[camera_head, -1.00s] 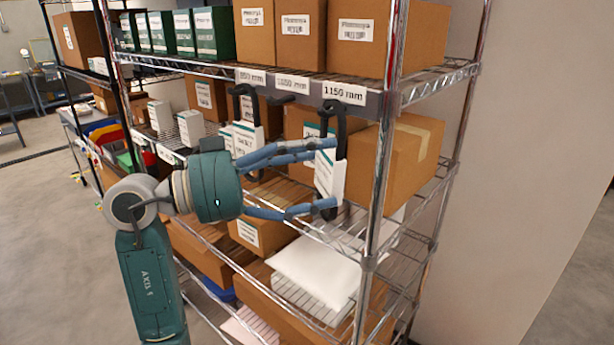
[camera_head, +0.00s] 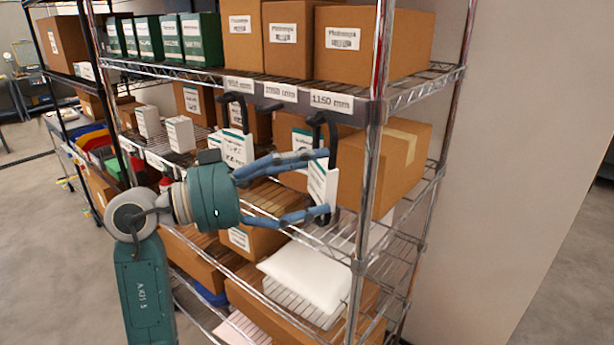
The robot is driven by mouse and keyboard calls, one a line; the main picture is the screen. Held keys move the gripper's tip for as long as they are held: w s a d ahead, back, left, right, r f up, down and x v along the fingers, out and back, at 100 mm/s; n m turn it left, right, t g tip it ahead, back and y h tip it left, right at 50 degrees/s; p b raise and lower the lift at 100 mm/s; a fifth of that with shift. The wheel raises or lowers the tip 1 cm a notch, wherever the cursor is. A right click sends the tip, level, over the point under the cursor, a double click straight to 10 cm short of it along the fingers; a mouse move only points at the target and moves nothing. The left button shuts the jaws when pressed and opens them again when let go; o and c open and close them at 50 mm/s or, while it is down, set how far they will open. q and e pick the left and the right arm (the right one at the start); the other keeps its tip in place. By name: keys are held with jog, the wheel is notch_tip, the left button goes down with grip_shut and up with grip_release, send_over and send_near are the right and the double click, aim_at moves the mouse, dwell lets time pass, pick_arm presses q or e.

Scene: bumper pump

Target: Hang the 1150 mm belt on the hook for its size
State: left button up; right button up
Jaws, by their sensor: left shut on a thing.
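The belt in my left gripper is a black loop (camera_head: 333,143) with a white and teal card sleeve (camera_head: 321,183). My left gripper (camera_head: 325,181) is shut on this belt, with blue fingers at its upper and lower parts. The loop's top is just below the 1150 mm label (camera_head: 332,102) on the shelf edge; I cannot tell whether it rests on the hook there. Another black belt (camera_head: 242,112) with a white card hangs under the left label (camera_head: 239,85). The middle label (camera_head: 280,92) has a dark hook (camera_head: 270,107) with no belt visible. My right gripper is out of view.
A chrome shelf post (camera_head: 370,150) stands just right of the held belt. Brown boxes (camera_head: 385,165) fill the shelf behind it. A white padded packet (camera_head: 307,280) lies on a lower shelf. Open floor (camera_head: 40,250) is at the left.

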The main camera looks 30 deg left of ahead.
pick_arm(q)
jog(key=shift+d+f, duration=0.1)
jog(key=shift+f, duration=0.15)
jog(key=o, duration=1.7)
jog(key=shift+w, duration=0.1)
jog(key=shift+o, duration=0.2)
jog(key=shift+s+a, duration=0.3)
jog(key=shift+s, duration=0.05)
jog(key=v, duration=1.1)
jog(key=shift+r, duration=0.15)
